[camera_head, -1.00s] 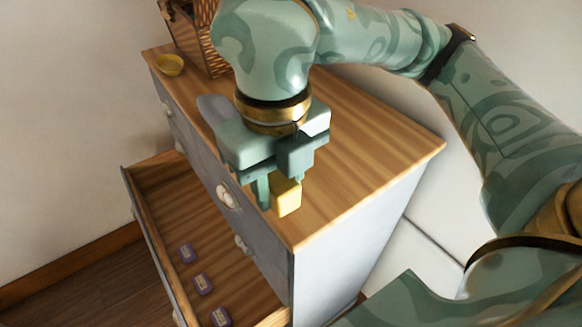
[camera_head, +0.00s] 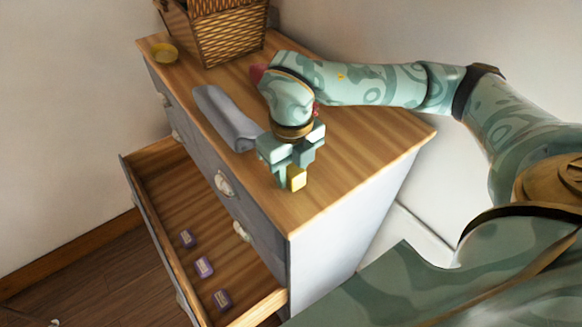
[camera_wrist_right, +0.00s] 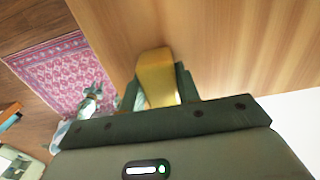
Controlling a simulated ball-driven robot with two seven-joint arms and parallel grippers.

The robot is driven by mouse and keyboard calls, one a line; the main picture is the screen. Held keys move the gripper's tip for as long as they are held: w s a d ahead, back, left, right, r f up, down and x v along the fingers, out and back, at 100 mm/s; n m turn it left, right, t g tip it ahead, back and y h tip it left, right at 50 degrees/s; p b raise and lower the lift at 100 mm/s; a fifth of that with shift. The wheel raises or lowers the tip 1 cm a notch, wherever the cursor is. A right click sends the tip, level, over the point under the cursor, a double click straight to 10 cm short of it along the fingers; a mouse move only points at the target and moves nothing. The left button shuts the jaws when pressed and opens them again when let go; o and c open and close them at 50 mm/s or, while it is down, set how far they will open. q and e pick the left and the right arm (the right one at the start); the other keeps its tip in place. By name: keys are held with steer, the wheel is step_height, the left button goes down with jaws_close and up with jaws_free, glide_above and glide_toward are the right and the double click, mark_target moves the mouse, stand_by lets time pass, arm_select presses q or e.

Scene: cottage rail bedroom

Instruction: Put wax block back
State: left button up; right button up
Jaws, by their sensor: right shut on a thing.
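The yellow wax block (camera_head: 297,178) is between the fingers of my right gripper (camera_head: 287,176), close to the wooden top of the dresser (camera_head: 360,150). In the right wrist view the block (camera_wrist_right: 155,75) sits between the two fingers (camera_wrist_right: 158,92), which are shut on it. I cannot tell whether the block touches the dresser top. The dresser's drawer (camera_head: 150,203) is pulled open at lower left, with 3 small purple blocks (camera_head: 204,267) in a row on its floor. My left gripper is not in view.
A folded grey cloth (camera_head: 226,118) lies on the dresser top behind my right gripper. The right wrist view shows a pink rug (camera_wrist_right: 62,75) on the floor.

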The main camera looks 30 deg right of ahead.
mark_target(291, 167)
steer(key=o, duration=0.9)
steer(key=shift+f, duration=0.15)
step_height(291, 167, up, 12)
steer(key=shift+r+b, duration=0.25)
steer(key=shift+b, duration=0.2)
